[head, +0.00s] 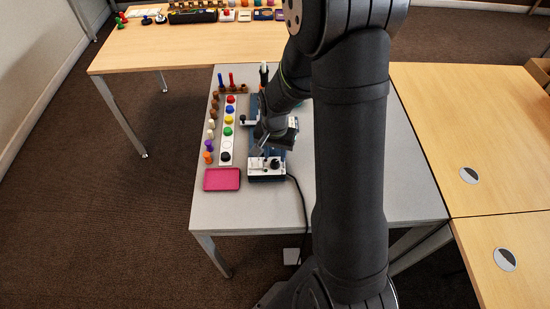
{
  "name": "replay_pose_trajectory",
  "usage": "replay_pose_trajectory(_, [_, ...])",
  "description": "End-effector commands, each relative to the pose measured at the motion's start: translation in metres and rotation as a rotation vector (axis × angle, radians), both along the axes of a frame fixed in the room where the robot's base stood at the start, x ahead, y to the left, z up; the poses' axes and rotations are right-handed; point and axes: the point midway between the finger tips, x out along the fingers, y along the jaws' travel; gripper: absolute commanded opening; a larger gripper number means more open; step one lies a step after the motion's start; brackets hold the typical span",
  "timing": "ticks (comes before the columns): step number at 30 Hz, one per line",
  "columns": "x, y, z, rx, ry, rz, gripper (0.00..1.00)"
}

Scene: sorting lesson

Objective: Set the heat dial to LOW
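A small control box (266,168) with a white top and a blue-grey front sits on the grey table, right of the pink tray. A dark knob (275,163) shows on its top and looks like the heat dial. The dial's marks are too small to read, so its setting cannot be told. My gripper (260,151) points down just above the back of the box. Its fingers are small and partly hidden by the wrist, and I cannot tell whether they are open or shut or touch the dial.
The pink tray (222,179) lies at the table's front left. A strip of coloured round pieces (229,116) and several small pegs stand left of the gripper. A black cable (301,195) runs from the box over the front edge. The grey table (260,215) is clear in front.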

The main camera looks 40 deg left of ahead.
Motion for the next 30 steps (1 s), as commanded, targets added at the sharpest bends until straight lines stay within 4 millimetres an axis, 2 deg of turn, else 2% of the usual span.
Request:
replay_pose_trajectory(3, [0.000,0.000,-0.016,-0.002,0.001,0.000,0.35])
replay_pose_trajectory(7, [0.000,0.000,-0.027,-0.001,0.000,0.000,0.35])
replay_pose_trajectory(18, [0.000,0.000,-0.031,0.001,0.000,0.000,0.35])
replay_pose_trajectory(19, [0.000,0.000,-0.031,0.001,0.000,0.000,0.33])
replay_pose_trajectory(24, [0.000,0.000,-0.031,0.001,0.000,0.000,0.04])
replay_pose_trajectory(30, [0.000,0.000,-0.031,0.001,0.000,0.042,0.04])
